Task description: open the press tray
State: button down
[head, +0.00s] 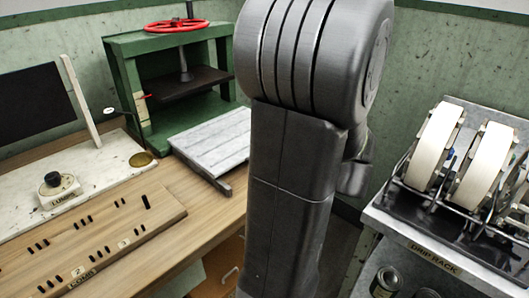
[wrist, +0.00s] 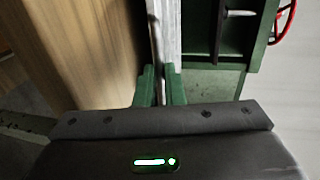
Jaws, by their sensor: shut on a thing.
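The press tray (head: 212,142) is a pale, ribbed slab that sticks out in front of the green press (head: 127,75). A dark bar (head: 203,173) runs along its near edge. Its right part is hidden behind my arm. In the wrist view the tray (wrist: 172,30) shows as a narrow pale strip, with the green press (wrist: 238,75) to its right. My gripper (wrist: 160,82) has green fingers shut on the tray at its edge or front bar; I cannot tell which. The gripper is hidden in the head view.
A red wheel (head: 177,26) tops the press. The wooden bench (head: 190,205) holds a pegged board (head: 95,240) and a white slab with a knob (head: 55,184) at left. A drip rack (head: 432,250) with white reels stands at right. My arm fills the middle.

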jog(key=shift+s+d, duration=0.3)
jog(key=c, duration=1.5)
grip_release()
jog(key=p+v, duration=0.1)
jog(key=v, duration=1.2)
jog(key=shift+s+d, duration=0.2)
jog(key=shift+d, duration=0.1)
jog(key=shift+a, duration=0.1)
jog(key=b+x, duration=0.1)
jog(key=x, duration=1.2)
jog(key=shift+w+a, duration=0.15)
jog(key=shift+w, duration=0.05)
